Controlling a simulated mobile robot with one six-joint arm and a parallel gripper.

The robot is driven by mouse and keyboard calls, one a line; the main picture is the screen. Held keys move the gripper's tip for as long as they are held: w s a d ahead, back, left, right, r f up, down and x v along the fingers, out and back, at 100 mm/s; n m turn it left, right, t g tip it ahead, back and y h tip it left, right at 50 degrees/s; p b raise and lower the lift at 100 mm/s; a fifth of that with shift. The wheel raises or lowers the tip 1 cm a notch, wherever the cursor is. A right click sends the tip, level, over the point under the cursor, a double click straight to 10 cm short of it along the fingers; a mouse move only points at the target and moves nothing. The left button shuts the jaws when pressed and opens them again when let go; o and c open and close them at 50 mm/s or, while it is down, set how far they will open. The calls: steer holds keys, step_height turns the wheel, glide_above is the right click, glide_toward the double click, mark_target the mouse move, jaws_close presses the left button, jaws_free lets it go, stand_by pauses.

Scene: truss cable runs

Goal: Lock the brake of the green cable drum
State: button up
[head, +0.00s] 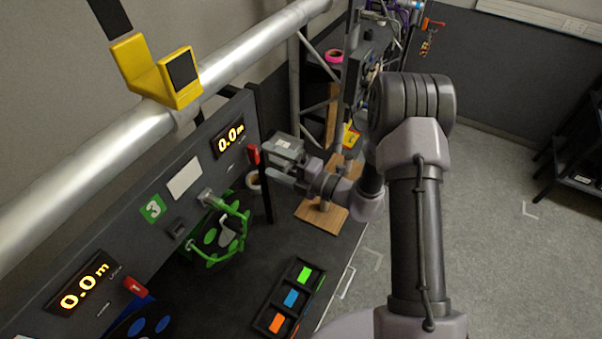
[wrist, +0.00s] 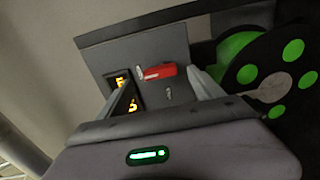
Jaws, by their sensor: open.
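The green cable drum (head: 222,232) sits under the dark panel marked with a green 3. It also shows at the right of the wrist view (wrist: 262,75), black with green dots. A red brake lever (head: 254,154) sticks out near the panel's right end, beside a display reading 0.0 m. In the wrist view the red lever (wrist: 158,72) lies roughly level across the picture, beyond my fingers. My gripper (head: 268,158) is open and empty just right of the lever, with its fingers pointing at the panel. I cannot tell whether a finger touches the lever.
A second display (head: 82,287) with its own red lever (head: 136,287) sits at lower left, above a blue drum (head: 145,324). A black tray (head: 263,316) with coloured labels lies on the dark bench. A silver truss tube (head: 85,175) with a yellow clamp (head: 150,75) runs above the panel.

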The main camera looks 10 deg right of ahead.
steer(key=b+v, duration=0.1)
steer(key=v, duration=1.2)
steer(key=shift+b, duration=0.35)
